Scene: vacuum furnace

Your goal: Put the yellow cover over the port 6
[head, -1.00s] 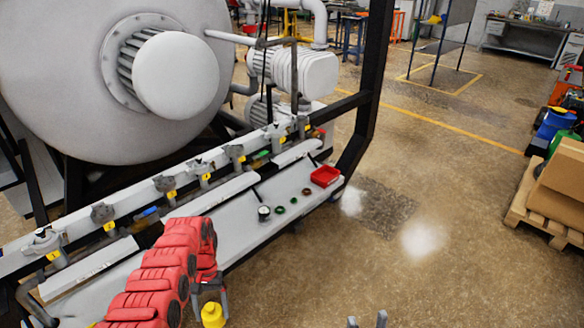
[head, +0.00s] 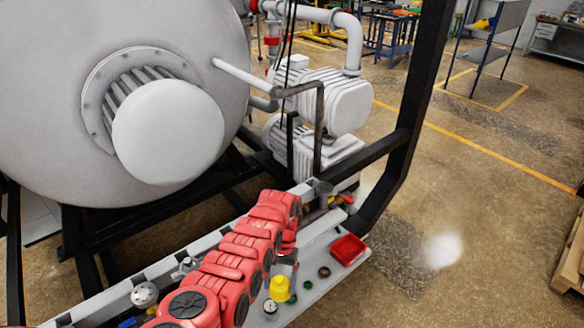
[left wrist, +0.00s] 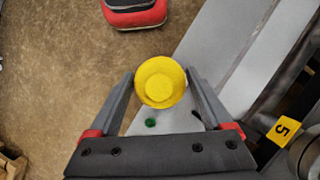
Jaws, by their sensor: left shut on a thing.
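The yellow cover (head: 280,289) is held by my left gripper (head: 284,272) above the grey shelf in front of the furnace. In the left wrist view the cover (left wrist: 160,82) sits between the two fingertips, which are shut on it. A yellow tag with a 5 (left wrist: 283,129) shows at the right there, beside part of a grey port (left wrist: 306,156). In the head view a grey port (head: 323,189) stands at the far end of the rail, just beyond my arm. Its number is not legible, so I cannot tell which one is port 6. My right gripper is out of view.
A red tray (head: 348,250) stands at the shelf's far end. A gauge (head: 270,306) and small rings (head: 307,284) lie on the shelf. A black frame post (head: 410,110) rises to the right. The big furnace drum (head: 60,90) fills the left.

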